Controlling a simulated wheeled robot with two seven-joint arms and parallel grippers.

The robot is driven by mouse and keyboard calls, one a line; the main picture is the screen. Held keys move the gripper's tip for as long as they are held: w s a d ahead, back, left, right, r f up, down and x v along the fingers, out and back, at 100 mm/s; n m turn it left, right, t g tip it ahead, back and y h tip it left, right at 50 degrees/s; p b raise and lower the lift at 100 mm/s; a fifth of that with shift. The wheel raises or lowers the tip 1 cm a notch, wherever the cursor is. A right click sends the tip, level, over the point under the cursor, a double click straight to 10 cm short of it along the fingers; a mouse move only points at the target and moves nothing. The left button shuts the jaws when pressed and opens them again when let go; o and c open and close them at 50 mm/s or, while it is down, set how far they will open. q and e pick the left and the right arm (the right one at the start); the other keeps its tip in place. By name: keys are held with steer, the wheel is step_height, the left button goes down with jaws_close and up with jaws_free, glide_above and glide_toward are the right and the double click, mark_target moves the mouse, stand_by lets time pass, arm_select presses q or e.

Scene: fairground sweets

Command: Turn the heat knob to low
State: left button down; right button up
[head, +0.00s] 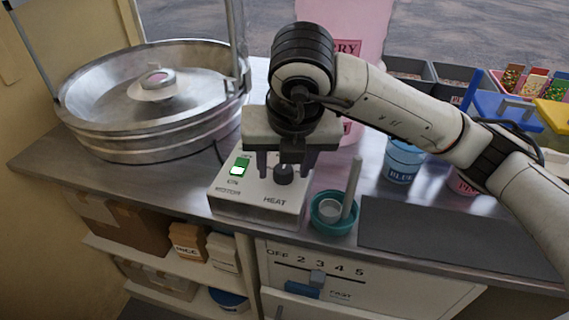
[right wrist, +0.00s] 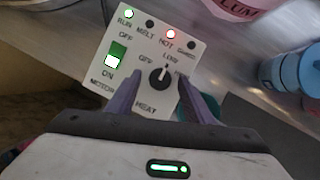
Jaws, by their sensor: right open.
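The control box (head: 228,200) stands near the front edge of the counter, with a round dark HEAT knob (head: 284,174) on its top. In the right wrist view the knob (right wrist: 159,80) has a white mark pointing up and slightly right, towards the LOW label (right wrist: 170,57). The OFF label is to its upper left, and a label at its right is partly hidden by a finger. My right gripper (head: 284,172) is open, pointing down, with one finger on each side of the knob. I cannot tell whether the fingers touch it. My left gripper is not in view.
A green motor switch (head: 241,166) is on the box, left of the knob. RUN glows green and HOT glows red. A large metal bowl (head: 110,143) stands at left. A teal cup (head: 333,222) with a stick is close at right.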

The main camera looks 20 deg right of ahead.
steer(key=p+v, duration=0.1)
steer(key=v, duration=0.9)
steer(key=shift+r, duration=0.15)
